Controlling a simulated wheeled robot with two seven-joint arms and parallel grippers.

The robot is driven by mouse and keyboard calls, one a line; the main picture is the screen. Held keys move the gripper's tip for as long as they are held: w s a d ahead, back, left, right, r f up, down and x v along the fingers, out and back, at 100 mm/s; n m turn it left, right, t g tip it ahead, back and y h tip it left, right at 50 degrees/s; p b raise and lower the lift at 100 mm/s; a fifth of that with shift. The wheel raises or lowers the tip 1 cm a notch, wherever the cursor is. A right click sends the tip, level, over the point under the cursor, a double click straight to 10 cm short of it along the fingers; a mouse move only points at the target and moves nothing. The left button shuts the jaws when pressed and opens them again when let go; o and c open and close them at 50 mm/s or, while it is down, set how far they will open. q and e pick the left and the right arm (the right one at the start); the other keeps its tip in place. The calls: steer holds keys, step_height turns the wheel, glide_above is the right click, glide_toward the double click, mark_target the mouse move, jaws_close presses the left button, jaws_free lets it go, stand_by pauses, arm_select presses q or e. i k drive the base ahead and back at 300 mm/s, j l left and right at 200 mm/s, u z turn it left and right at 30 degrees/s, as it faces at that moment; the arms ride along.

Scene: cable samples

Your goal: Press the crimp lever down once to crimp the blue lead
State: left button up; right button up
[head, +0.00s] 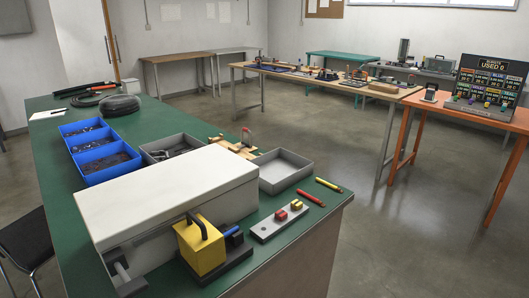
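A yellow crimp press (200,250) stands on a dark base at the front of the green bench. Its black lever (197,225) sticks up above the yellow body and leans. The blue lead (234,237) is at the right side of the yellow body, close against it; I cannot tell how far it goes in. Neither of my grippers can be made out in the head view.
A large white box (165,190) stands directly behind the press. A grey plate (268,231) with red and yellow blocks lies to its right. Red (310,198) and yellow (328,185) leads lie near the bench edge. An empty grey tray (283,177) sits behind them.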

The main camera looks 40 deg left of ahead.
mark_target(131, 288)
steer(key=i+u, duration=0.15)
steer(key=u, duration=0.25)
steer(key=i+u, duration=0.15)
steer(key=u, duration=0.25)
steer(key=i+l+u, duration=0.1)
steer(key=u, duration=0.25)
steer(key=i+l+u, duration=0.15)
steer(key=u, duration=0.25)
steer(key=i+l+u, duration=0.15)
steer(key=u, duration=0.2)
steer(key=i+l+u, duration=0.3)
steer(key=k+u, duration=0.1)
steer(key=u, duration=0.55)
steer(key=k+j+u, duration=0.1)
steer(key=u, duration=0.25)
steer(key=j+z, duration=0.1)
steer(key=z, duration=0.75)
steer(key=j+z, duration=0.4)
steer(key=k+j+z, duration=0.1)
steer(key=j+z, duration=0.15)
steer(key=z, duration=0.15)
steer(key=k+j+z, duration=0.15)
steer(key=z, duration=0.2)
steer(key=k+j+z, duration=0.1)
steer(key=j, duration=0.25)
steer(key=k+j, duration=0.25)
steer(key=k+j+z, duration=0.15)
steer(key=j, duration=0.3)
steer(key=k, duration=0.05)
